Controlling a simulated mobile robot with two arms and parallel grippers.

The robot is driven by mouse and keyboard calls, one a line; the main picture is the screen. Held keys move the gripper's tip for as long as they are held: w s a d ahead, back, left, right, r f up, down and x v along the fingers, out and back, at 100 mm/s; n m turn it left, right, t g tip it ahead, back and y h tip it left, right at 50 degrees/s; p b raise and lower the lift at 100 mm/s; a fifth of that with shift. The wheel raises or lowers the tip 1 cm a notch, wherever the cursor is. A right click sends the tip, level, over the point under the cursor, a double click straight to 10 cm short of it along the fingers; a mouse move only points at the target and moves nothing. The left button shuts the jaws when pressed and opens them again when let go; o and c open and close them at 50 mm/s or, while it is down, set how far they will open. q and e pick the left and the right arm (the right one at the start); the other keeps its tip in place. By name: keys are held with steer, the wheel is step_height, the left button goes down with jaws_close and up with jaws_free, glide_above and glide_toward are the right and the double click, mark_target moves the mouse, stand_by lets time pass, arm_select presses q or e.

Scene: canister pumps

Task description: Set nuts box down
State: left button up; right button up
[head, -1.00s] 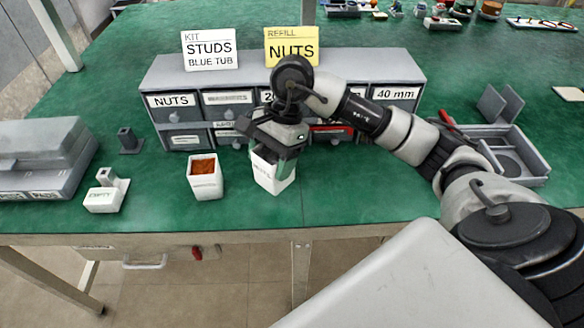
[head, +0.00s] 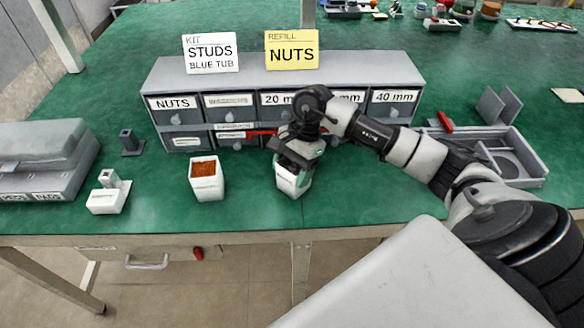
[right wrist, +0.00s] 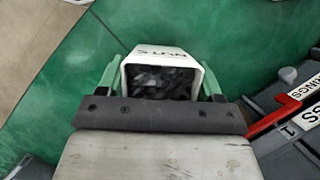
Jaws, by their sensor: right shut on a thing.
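My right gripper (head: 294,168) is shut on a white nuts box (head: 289,184), with green fingers on both sides of it. In the right wrist view the nuts box (right wrist: 161,62) shows dark contents and lettering on its far rim, between the fingers (right wrist: 160,84). In the head view the box is at or close above the green table (head: 345,203), in front of the drawer cabinet; I cannot tell if its bottom touches. The gripper hides its upper part. My left gripper is not in view.
A white box with orange-brown contents (head: 206,178) stands to the left. The grey drawer cabinet (head: 290,72) with NUTS and STUDS signs is behind; a red bar (right wrist: 268,120) shows at its front. A grey tray (head: 527,181) is at right. Table front is clear around the held box.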

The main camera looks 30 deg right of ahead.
steer(key=shift+f, duration=0.1)
steer(key=o, duration=1.1)
steer(key=b+v, duration=0.1)
steer(key=v, duration=1.1)
